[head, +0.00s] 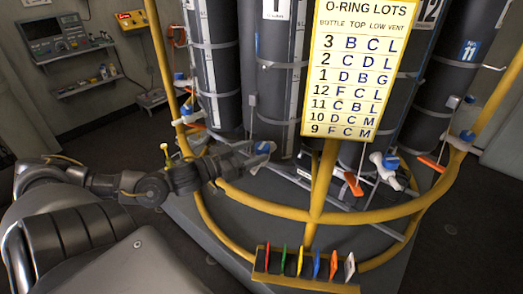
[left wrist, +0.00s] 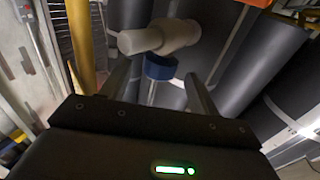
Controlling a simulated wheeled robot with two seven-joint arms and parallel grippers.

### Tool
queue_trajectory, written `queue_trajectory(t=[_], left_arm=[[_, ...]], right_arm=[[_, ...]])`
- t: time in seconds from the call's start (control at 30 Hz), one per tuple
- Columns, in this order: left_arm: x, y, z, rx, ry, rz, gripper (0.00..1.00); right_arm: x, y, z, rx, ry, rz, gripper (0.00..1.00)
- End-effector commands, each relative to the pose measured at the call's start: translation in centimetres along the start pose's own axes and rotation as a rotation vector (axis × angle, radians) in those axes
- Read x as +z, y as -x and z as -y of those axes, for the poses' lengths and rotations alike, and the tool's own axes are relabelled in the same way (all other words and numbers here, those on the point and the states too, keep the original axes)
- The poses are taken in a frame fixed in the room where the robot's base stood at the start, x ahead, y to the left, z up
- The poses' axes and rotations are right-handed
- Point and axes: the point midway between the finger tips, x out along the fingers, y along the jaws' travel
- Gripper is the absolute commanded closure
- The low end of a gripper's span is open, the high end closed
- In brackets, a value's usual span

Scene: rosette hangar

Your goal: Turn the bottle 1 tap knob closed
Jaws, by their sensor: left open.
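Bottle 1 (head: 275,75) is a tall dark cylinder with a white "1" label, at the middle back of the head view. A white tap with a blue knob (head: 262,147) is at its foot. My left gripper (head: 247,157) reaches in from the left and its tip is at this tap, partly covering it. In the left wrist view the blue knob (left wrist: 160,67) sits under the white tap body (left wrist: 160,38), between the two spread fingers of my left gripper (left wrist: 157,75). The fingers are open; contact with the knob cannot be told. My right gripper is not in view.
A yellow curved rail (head: 300,215) runs in front of the bottles, with a yellow "O-RING LOTS" sign (head: 360,60) on a post. Other taps with blue knobs (head: 391,162) and orange levers (head: 353,184) stand to the right. Coloured tags (head: 317,264) sit on a low rack in front.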

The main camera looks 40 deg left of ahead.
Motion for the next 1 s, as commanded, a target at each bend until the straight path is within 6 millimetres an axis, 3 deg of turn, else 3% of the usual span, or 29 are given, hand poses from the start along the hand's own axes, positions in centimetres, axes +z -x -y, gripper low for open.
queue_trajectory(t=[0.37, 0.8, 1.0], left_arm=[[-0.1, -3.0, 0.0, -0.001, 0.0, -0.001, 0.39], [0.0, -3.5, -0.1, 0.001, 0.0, 0.001, 0.39], [0.0, -3.5, 0.0, 0.001, 0.0, 0.001, 0.64]], right_arm=[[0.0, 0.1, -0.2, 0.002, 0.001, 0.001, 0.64], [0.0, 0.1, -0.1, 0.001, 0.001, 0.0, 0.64], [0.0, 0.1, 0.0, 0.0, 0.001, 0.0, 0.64]])
